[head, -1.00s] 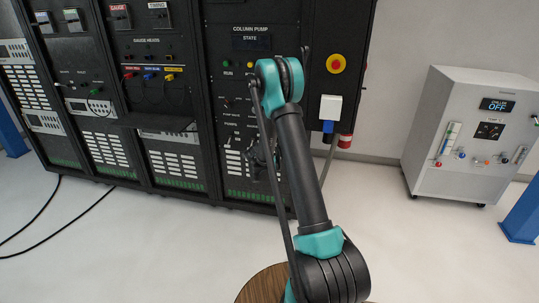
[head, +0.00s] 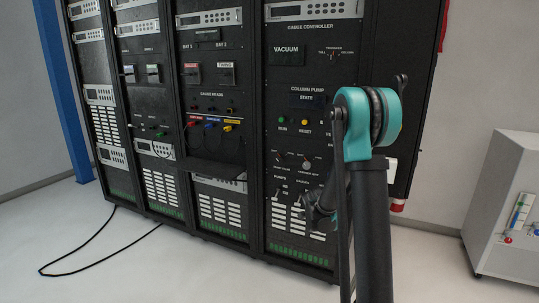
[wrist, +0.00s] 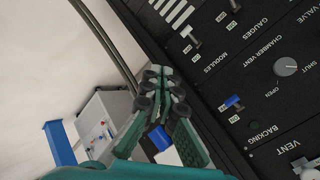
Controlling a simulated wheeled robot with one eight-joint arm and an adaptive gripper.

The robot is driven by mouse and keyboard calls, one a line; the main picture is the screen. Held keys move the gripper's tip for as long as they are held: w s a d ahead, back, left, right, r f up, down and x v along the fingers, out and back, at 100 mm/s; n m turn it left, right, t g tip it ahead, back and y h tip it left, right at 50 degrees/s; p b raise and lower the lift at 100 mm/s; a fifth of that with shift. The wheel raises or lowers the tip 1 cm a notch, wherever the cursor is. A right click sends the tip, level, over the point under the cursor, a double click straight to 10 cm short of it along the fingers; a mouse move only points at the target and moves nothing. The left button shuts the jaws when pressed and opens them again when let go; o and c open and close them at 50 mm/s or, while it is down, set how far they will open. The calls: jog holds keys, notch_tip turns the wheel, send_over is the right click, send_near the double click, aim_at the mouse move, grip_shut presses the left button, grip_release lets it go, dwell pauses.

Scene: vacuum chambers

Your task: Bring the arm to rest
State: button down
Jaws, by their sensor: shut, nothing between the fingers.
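My gripper (wrist: 160,88) shows in the wrist view with its dark and teal fingers together and nothing between them. A black control panel (wrist: 262,100) lies to its right, with a chamber vent knob (wrist: 285,67) and a blue-tipped backing switch (wrist: 233,102). The gripper looks clear of these controls, but its exact gap to the panel cannot be told. In the head view my arm rises at the right with its teal elbow on top. My gripper (head: 318,207) is partly hidden there, in front of the pump rack's lower part.
Black instrument racks (head: 222,150) fill the middle of the head view. A shelf (head: 205,172) juts out from one rack. A grey cabinet (head: 503,205) stands at the right, a blue post (head: 62,90) at the left. A black cable (head: 88,243) lies on the open floor.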

jog(key=s+a+n+g+y, duration=0.2)
jog(key=s+n, duration=0.6)
jog(key=s, duration=1.1)
jog(key=s+a+n+g+y, duration=0.2)
jog(key=s+n, duration=0.7)
jog(key=s, duration=0.9)
jog(key=shift+s+a+r, duration=0.35)
jog(key=shift+s+a, duration=0.05)
jog(key=shift+a, duration=0.1)
jog(key=shift+w+d, duration=0.1)
jog(key=shift+w, duration=0.05)
